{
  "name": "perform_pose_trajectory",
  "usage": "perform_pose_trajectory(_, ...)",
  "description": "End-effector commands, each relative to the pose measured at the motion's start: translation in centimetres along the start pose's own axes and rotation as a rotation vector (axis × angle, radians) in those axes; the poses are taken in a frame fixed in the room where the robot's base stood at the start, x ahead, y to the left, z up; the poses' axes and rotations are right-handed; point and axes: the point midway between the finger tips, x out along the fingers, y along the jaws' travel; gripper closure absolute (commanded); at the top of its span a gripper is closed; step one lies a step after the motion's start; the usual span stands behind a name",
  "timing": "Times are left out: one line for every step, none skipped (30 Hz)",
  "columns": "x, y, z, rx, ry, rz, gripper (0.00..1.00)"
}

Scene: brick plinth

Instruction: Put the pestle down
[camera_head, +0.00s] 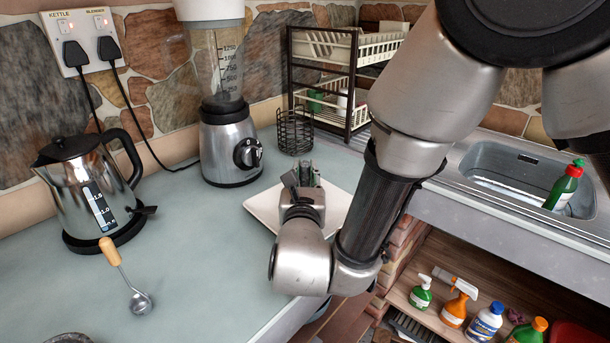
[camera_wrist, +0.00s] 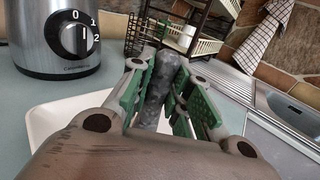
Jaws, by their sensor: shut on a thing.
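In the wrist view, the pestle (camera_wrist: 158,82) is a mottled grey stone rod between the green-padded fingers of my gripper (camera_wrist: 160,100). My gripper is shut on it. In the head view, my gripper (camera_head: 304,176) is over the white square tray (camera_head: 262,207) on the counter, and the arm hides much of the tray. The pestle is mostly hidden by the gripper there. The wrist view shows the tray's left part (camera_wrist: 48,122) below the gripper. I cannot tell whether the pestle touches the tray.
A blender (camera_head: 230,145) and a wire basket (camera_head: 295,132) stand behind the tray. A dish rack (camera_head: 350,85) is at the back, and a sink (camera_head: 510,175) is at right. A kettle (camera_head: 90,195) and ladle (camera_head: 138,300) are at left. The counter between is clear.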

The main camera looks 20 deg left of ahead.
Motion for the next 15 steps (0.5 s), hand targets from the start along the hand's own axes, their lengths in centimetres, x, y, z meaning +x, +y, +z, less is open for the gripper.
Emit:
perform_pose_trajectory(0.01, 0.00, -0.11, 0.000, 0.000, 0.000, 1.00)
perform_pose_trajectory(0.01, 0.00, -0.21, -0.001, 0.000, 0.000, 1.00)
perform_pose_trajectory(0.00, 0.00, -0.32, -0.001, 0.001, 0.000, 0.79)
perform_pose_trajectory(0.00, 0.00, -0.28, -0.001, 0.001, 0.000, 0.73)
perform_pose_trajectory(0.00, 0.00, -0.27, -0.001, 0.000, 0.000, 0.68)
perform_pose_trajectory(0.00, 0.00, -0.27, -0.001, 0.001, 0.000, 0.61)
perform_pose_trajectory(0.00, 0.00, -0.27, -0.001, 0.001, 0.000, 0.59)
perform_pose_trajectory(0.00, 0.00, -0.27, -0.001, 0.001, 0.000, 0.59)
perform_pose_trajectory(0.00, -0.01, -0.27, -0.001, 0.001, 0.000, 0.59)
perform_pose_trajectory(0.00, -0.01, -0.27, -0.001, 0.001, 0.000, 0.59)
perform_pose_trajectory(0.00, -0.01, -0.26, -0.001, 0.001, 0.000, 0.59)
perform_pose_trajectory(0.00, -0.01, -0.26, -0.001, 0.001, 0.000, 0.59)
perform_pose_trajectory(0.00, -0.01, -0.26, -0.001, 0.001, 0.000, 0.59)
perform_pose_trajectory(0.00, -0.01, -0.26, -0.001, 0.001, 0.000, 0.59)
perform_pose_trajectory(0.00, -0.01, -0.22, 0.000, 0.000, 0.000, 0.59)
